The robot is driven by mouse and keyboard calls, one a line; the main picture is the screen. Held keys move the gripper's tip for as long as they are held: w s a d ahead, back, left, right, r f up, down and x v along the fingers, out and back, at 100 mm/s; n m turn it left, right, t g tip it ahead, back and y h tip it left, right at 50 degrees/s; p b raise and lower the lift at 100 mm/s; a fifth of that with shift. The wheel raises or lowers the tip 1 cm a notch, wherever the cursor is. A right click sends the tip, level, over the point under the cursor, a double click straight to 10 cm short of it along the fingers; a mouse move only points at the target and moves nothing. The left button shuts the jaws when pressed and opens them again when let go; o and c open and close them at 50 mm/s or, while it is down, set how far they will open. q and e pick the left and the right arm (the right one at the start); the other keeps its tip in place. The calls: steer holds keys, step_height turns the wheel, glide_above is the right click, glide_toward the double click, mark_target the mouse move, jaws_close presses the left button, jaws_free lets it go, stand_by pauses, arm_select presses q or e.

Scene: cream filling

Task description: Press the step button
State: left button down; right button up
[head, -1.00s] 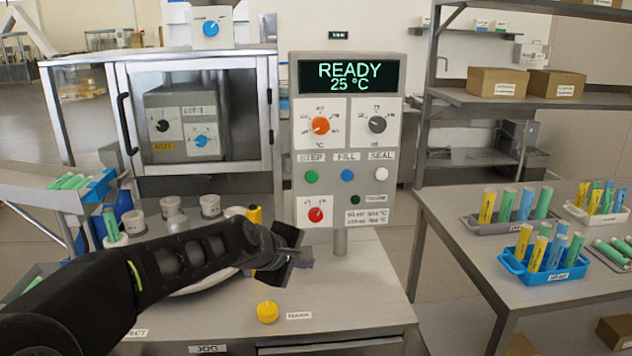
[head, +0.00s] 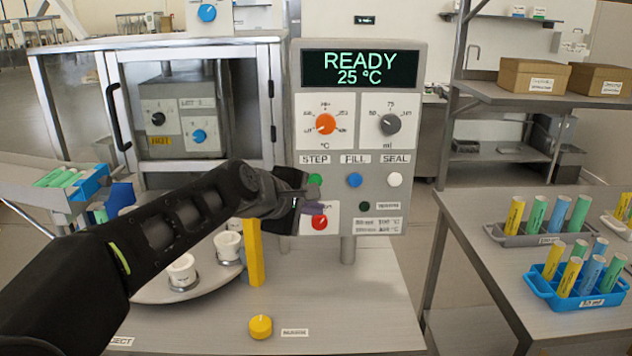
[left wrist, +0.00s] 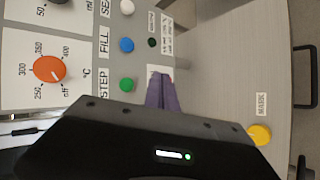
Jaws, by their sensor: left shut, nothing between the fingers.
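The green step button (head: 316,180) is on the grey control panel (head: 412,215), under the STEP label and left of the blue fill button (head: 354,180). I cannot tell whether the tips touch the panel. The display (head: 360,69) reads READY, 25 °C. My right gripper is out of view.
A red knob (head: 319,222) sits just below the fingertips. A white seal button (head: 394,180) is farther right. A yellow post (head: 253,253) and a turntable with white cups (head: 182,272) stand below my arm. A yellow button (head: 260,327) is on the bench front.

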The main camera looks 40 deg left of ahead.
mark_target(315, 180)
arm_select(q)
steer(key=w+a+p, duration=0.1)
steer(key=w+a, duration=0.4)
steer(key=w, duration=0.1)
steer(key=shift+w+p, duration=0.3)
steer(key=shift+w, duration=0.1)
steer(key=shift+a, duration=0.1)
stand_by(1.8)
steer(key=shift+w+a, duration=0.2)
steer(key=shift+w, duration=0.1)
